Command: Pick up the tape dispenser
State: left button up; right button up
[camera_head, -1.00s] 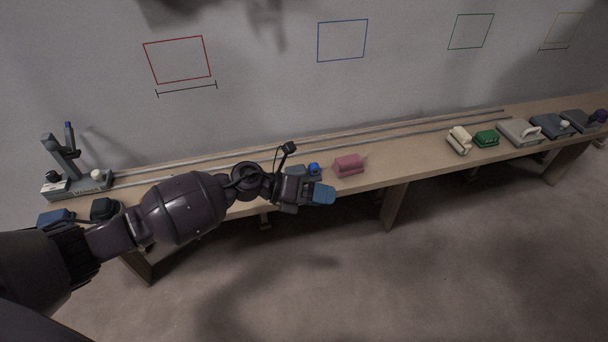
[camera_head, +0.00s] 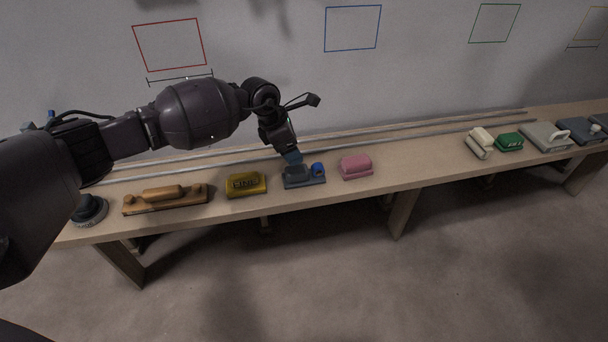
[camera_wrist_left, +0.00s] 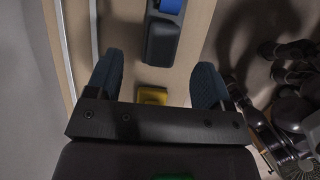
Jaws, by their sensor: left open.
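The tape dispenser (camera_head: 298,177), dark grey-blue with a bright blue roll at its right end, sits on the bench below my left gripper (camera_head: 292,157). In the left wrist view the tape dispenser (camera_wrist_left: 162,40) shows at the top, its blue roll cut by the frame edge. My left gripper (camera_wrist_left: 156,80) is open, its two blue fingers spread with nothing between them. From the head, the fingertips overlap the dispenser's back edge; I cannot tell whether they touch. My right gripper is not in view.
A yellow block-like item (camera_head: 246,184) lies left of the dispenser and a pink one (camera_head: 356,166) right of it. A wooden plane-like tool (camera_head: 165,199) is farther left. Several items, including a green one (camera_head: 509,141), stand far right. Rails (camera_head: 400,134) run along the bench's back.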

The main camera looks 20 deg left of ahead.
aim_at(302, 168)
pick_arm(q)
jog(key=x, duration=0.3)
jog(key=shift+s+f+b, duration=0.15)
jog(key=shift+b, duration=0.15)
jog(key=shift+d+f, duration=0.15)
jog(key=shift+f, duration=0.15)
jog(key=b+x, duration=0.1)
jog(key=x, duration=0.1)
jog(key=s+x, duration=0.1)
jog(key=x, duration=0.1)
jog(key=shift+w+d+f+b, duration=0.1)
jog(key=shift+w+f+b, duration=0.15)
jog(key=shift+b, duration=0.15)
jog(key=shift+w+d+f, duration=0.1)
jog(key=shift+f, duration=0.15)
jog(key=shift+w, duration=0.1)
jog(key=shift+r, duration=0.25)
jog(key=c, duration=1)
notch_tip(302, 168, up, 7)
jog(key=shift+w+f+p, duration=0.1)
jog(key=shift+p, duration=0.85)
jog(key=shift+c, duration=0.3)
notch_tip(302, 168, up, 13)
jog(key=p, duration=0.3)
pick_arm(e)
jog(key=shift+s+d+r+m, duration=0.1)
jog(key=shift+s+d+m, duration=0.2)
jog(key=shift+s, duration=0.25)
